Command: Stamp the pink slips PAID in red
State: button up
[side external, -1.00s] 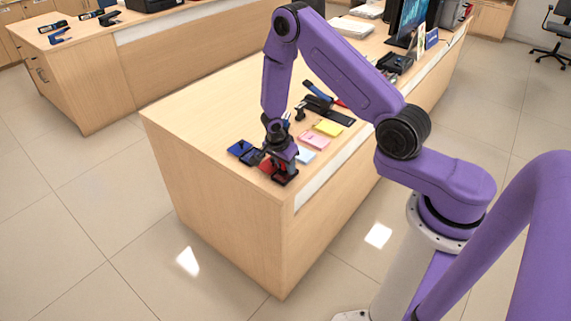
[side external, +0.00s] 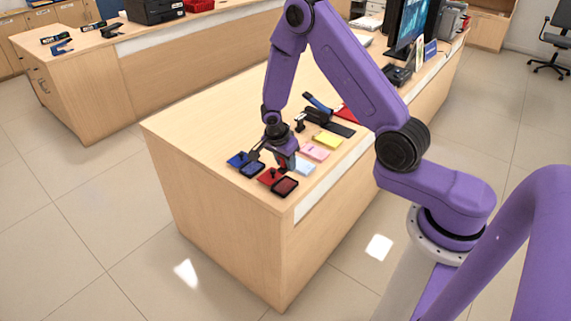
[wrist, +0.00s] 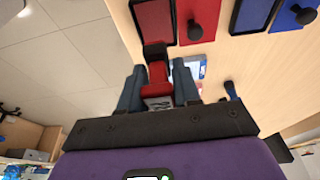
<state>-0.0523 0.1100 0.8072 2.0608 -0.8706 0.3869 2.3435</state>
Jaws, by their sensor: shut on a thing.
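My gripper (wrist: 158,70) is shut on a red and black stamp (wrist: 157,76), held between its two dark fingers in the wrist view. In the side view my gripper (side external: 284,162) hangs just behind the red ink pad (side external: 285,186), apart from it. The open red pad also shows in the wrist view (wrist: 152,20), with its red lid (wrist: 197,32) beside it. The pink slips (side external: 315,151) lie on the counter right of my gripper. I cannot read any marks on them. The stamp's printing face is hidden.
A blue ink pad (side external: 252,169) and its lid (side external: 238,159) lie left of the red pad. Pale blue slips (side external: 304,166) and yellow slips (side external: 328,139) flank the pink ones. Another stamp (side external: 300,122) stands behind. The counter (side external: 215,120) is bare at left.

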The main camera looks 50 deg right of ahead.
dwell(0.4)
jog(key=d, duration=0.3)
jog(key=w+d, duration=0.1)
jog(key=d, duration=0.5)
jog(key=shift+w+d+r, duration=0.2)
jog(key=shift+w+r, duration=0.05)
jog(key=shift+w, duration=0.15)
jog(key=h, duration=0.1)
send_over(319, 150)
jog(key=a, duration=0.1)
jog(key=shift+a+f, duration=0.2)
jog(key=shift+f, duration=2.4)
jog(key=shift+f, duration=0.65)
jog(key=shift+r, duration=3.1)
